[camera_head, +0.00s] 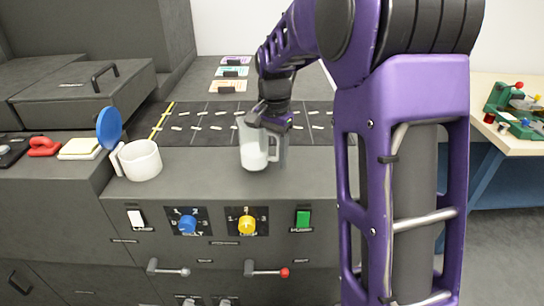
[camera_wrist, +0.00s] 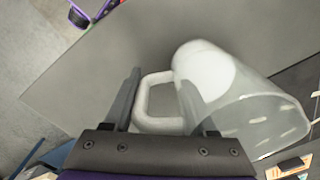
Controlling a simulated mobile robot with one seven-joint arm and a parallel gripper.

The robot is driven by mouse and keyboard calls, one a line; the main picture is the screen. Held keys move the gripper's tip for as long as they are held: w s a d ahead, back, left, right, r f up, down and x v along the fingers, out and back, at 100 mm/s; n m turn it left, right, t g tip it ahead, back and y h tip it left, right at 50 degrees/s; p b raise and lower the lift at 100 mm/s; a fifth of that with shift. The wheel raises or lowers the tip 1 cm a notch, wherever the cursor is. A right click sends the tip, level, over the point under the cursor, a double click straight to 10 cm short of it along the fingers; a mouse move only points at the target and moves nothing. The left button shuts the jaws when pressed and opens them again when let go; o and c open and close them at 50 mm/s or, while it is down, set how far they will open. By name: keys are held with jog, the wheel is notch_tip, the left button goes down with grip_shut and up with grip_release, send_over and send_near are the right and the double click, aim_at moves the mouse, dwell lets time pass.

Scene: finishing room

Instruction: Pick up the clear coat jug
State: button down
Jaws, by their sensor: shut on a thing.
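The clear coat jug (camera_head: 252,150) is a translucent jug with white contents low inside. It stands upright at the middle of the grey bench top; I cannot tell whether its base touches the surface. In the wrist view the jug (camera_wrist: 245,108) lies across the right, with its pale handle (camera_wrist: 146,92) reaching left between my fingers. My gripper (camera_head: 272,120) comes down on the jug's upper right side from above. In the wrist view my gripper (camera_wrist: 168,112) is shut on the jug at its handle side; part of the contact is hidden.
Behind is a dark marked strip (camera_head: 200,124) with small cards beyond. Knobs and switches line the bench front. A wooden table (camera_head: 492,90) stands at right.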

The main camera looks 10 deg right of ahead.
jog(key=shift+r+p, duration=0.6)
jog(key=shift+r, duration=3.75)
